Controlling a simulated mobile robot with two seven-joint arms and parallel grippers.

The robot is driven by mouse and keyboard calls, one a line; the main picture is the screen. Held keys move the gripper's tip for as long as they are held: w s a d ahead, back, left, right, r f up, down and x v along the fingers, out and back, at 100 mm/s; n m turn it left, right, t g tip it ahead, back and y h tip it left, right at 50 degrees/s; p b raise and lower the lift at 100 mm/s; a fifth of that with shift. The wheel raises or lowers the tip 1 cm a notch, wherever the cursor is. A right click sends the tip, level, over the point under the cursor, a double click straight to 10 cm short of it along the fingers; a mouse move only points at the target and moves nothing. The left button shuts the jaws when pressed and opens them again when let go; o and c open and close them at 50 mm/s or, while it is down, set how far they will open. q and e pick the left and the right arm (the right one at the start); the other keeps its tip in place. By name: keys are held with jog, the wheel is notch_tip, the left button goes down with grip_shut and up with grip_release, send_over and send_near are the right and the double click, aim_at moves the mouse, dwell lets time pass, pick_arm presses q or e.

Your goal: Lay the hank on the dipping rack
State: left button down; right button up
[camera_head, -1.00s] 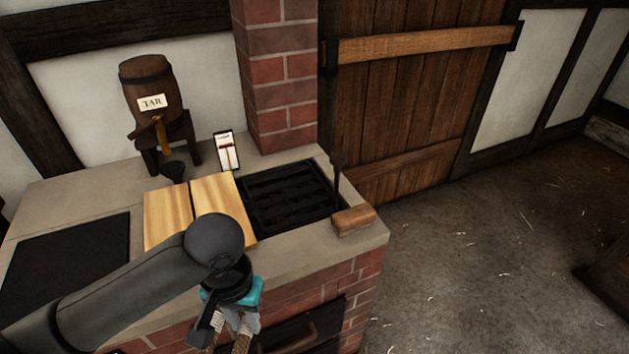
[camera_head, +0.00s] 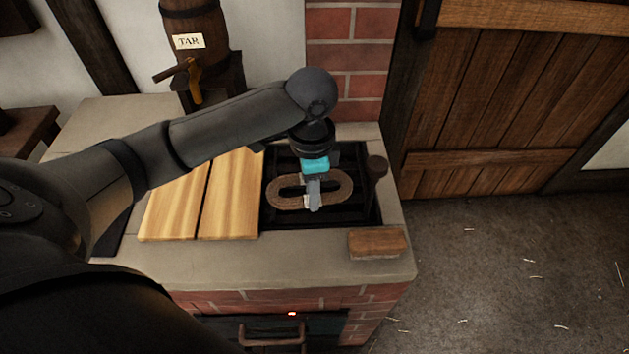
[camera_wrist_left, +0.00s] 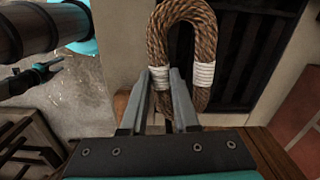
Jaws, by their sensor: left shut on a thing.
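The hank (camera_head: 283,198) is an oval loop of brown rope with white bindings. It lies level over the black slatted rack (camera_head: 362,212) set in the stone top; I cannot tell whether it touches the slats. My left gripper (camera_head: 314,205) points down and is shut on the near side of the hank. In the left wrist view the fingers (camera_wrist_left: 172,102) straddle one strand of the hank (camera_wrist_left: 204,45) by a white binding. What appears to be my right gripper (camera_wrist_left: 50,64) is small at the left of that view, its jaws unclear.
Two pale boards (camera_head: 230,195) lie left of the rack. A wooden block (camera_head: 378,242) sits at the front right corner, and a round-topped dark post (camera_head: 376,168) stands at the rack's right. A tar barrel (camera_head: 193,20) and brick pillar (camera_head: 345,55) stand behind.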

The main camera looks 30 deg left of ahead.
pick_arm(q)
jog(key=w+a+r+m, duration=0.1)
jog(key=m, duration=0.2)
jog(key=w+a+r+m, duration=0.1)
jog(key=w+r+m, duration=0.1)
jog(key=m, duration=0.1)
jog(key=w+a+r+m, duration=0.1)
jog(key=w+m, duration=0.1)
jog(key=shift+a+r+m, duration=0.25)
jog(key=shift+a+m, duration=0.15)
jog(key=w+a+r+m, duration=0.4)
jog(key=r+m, duration=0.3)
jog(key=m, duration=0.3)
jog(key=shift+m, duration=0.3)
notch_tip(320, 180, down, 20)
jog(key=b, duration=0.5)
jog(key=shift+w+r+b, duration=0.1)
jog(key=shift+r+b, duration=0.05)
jog(key=shift+b, duration=0.25)
jog(key=shift+f, duration=0.2)
jog(key=c, duration=0.7)
grip_release()
jog(key=shift+o, duration=0.2)
